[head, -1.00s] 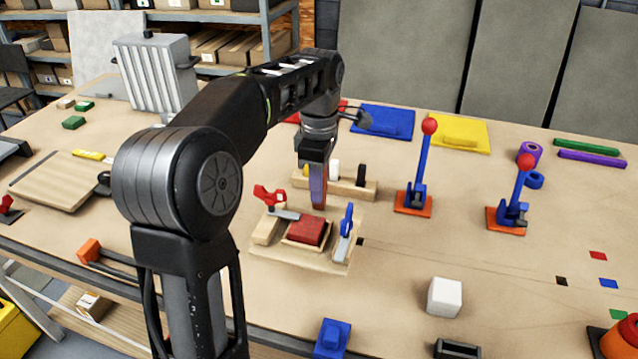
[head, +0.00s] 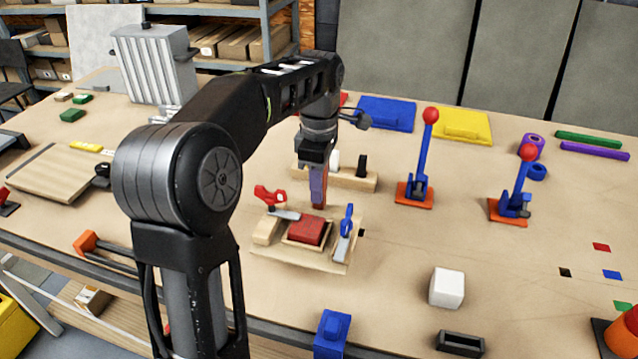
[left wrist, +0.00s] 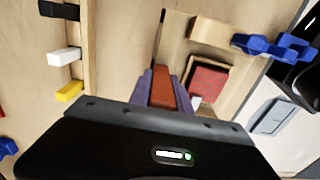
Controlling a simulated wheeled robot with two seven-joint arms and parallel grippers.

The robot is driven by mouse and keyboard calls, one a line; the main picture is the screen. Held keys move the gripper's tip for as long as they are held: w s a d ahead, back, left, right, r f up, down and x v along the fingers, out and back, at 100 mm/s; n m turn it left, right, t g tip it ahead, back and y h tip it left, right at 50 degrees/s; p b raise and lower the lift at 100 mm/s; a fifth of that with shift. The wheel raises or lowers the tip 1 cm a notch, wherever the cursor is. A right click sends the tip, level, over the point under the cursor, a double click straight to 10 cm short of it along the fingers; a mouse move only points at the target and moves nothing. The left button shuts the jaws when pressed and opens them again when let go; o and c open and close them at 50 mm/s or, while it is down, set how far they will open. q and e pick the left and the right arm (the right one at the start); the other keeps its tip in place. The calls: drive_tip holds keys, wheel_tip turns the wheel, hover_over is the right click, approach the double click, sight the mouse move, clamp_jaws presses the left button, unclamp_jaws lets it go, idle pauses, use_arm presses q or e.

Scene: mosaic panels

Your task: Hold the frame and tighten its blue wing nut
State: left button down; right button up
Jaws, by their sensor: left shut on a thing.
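The wooden frame (head: 335,263) lies on the table around a red block (head: 306,231). A blue wing nut (head: 347,219) stands at its right side, and a red one (head: 268,195) at its left. My left gripper (head: 319,203) points down at the frame's far edge and is shut there. In the left wrist view, a reddish-brown piece (left wrist: 163,90) shows between its fingers, in line with the frame's edge; the exact contact is hard to tell. The blue wing nut (left wrist: 270,45) is at upper right there, apart from the gripper. My right gripper is out of view.
A wooden rail (head: 352,183) with pegs stands just behind the frame. Two blue levers with red knobs (head: 430,116) stand to the right. A white cube (head: 447,288) and a blue block (head: 332,333) are in front. Bare tabletop separates them from the frame.

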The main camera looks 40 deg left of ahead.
sight(309, 211)
use_arm(q)
drive_tip(key=shift+f+b, duration=0.35)
drive_tip(key=shift+f, duration=0.25)
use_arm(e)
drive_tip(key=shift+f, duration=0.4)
use_arm(q)
drive_tip(key=shift+f, duration=0.35)
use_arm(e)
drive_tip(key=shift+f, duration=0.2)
use_arm(q)
drive_tip(key=shift+f+b, duration=1.1)
drive_tip(key=shift+f, duration=0.3)
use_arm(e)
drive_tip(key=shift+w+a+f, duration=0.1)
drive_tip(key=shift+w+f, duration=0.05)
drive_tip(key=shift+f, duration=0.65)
use_arm(q)
drive_tip(key=shift+f, duration=0.3)
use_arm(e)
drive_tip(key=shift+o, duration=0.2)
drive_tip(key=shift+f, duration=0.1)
